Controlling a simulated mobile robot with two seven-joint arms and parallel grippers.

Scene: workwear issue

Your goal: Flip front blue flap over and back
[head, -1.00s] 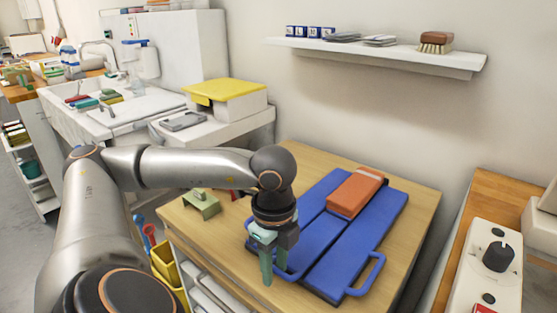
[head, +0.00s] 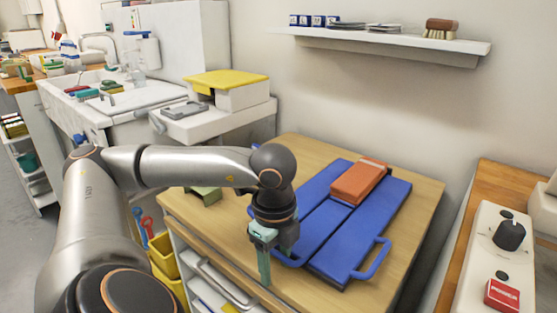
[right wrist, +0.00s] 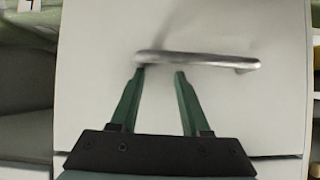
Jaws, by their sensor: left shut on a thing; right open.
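A blue folding board (head: 345,226) made of hinged flaps lies flat on the wooden table. A folded orange item (head: 359,181) rests on its far part. The left flap (head: 322,220) has a loop handle at its near left edge. My left gripper (head: 275,262) points down there and is shut on this handle, which its fingers partly hide. The right flap's handle (head: 378,262) is free. My right gripper (right wrist: 160,75) is not in the head view. In the right wrist view it is open, its tips close to a metal bar handle (right wrist: 197,60) on a pale front; contact is unclear.
The wooden table (head: 405,215) has bare strips around the board. A small green object (head: 204,196) stands on its left part, behind my arm. A counter with a control box (head: 490,262) is at the right. A shelf (head: 400,44) hangs on the wall above.

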